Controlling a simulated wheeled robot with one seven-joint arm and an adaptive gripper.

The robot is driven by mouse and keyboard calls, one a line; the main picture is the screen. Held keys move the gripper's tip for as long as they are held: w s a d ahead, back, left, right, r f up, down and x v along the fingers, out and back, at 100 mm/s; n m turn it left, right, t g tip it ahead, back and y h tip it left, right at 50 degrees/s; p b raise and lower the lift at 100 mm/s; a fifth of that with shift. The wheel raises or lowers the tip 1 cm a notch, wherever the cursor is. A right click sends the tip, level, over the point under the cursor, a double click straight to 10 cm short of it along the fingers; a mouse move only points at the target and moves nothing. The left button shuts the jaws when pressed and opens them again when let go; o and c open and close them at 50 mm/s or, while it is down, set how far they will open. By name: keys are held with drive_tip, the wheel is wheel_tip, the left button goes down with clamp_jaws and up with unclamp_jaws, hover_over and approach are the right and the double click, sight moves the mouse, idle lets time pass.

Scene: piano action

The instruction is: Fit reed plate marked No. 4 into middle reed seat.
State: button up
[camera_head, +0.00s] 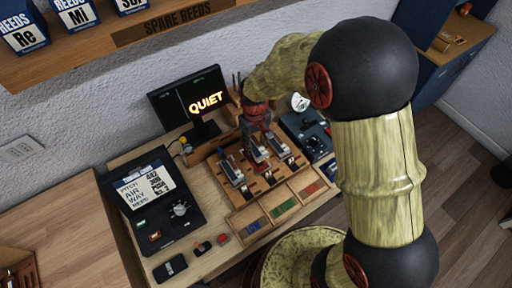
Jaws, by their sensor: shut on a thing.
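My gripper (256,132) is above the middle of the wooden reed block, with its dark red end pointing down. It is shut on a small piece at the middle position, probably the reed plate. The piece is mostly hidden by the gripper, and no No. 4 mark is readable. The middle reed seat (257,154) lies right below the gripper, with red and pale parts showing. I cannot tell whether the piece touches the seat. A left seat (232,171) and a right seat (279,147) hold blue-and-pale parts beside it.
A tray with blue, green and red strips (285,207) lies in front of the block. A dark panel (158,198) is at left, a blue-grey device (309,133) at right. A SPARE REEDS shelf (180,22) hangs above.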

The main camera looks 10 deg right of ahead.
drive_tip(key=shift+d+f, duration=0.1)
drive_tip(key=shift+f, duration=0.1)
drive_tip(key=shift+a+f+b, duration=0.2)
drive_tip(key=shift+f+b, duration=0.35)
drive_tip(key=shift+f, duration=0.05)
wheel_tip(320, 180, down, 3)
drive_tip(key=shift+d+b, duration=0.1)
drive_tip(key=shift+b, duration=1)
drive_tip(key=shift+f+b, duration=0.3)
drive_tip(key=shift+f, duration=0.35)
drive_tip(key=shift+f, duration=0.55)
idle(0.5)
drive_tip(key=o, duration=1.3)
wheel_tip(320, 180, up, 12)
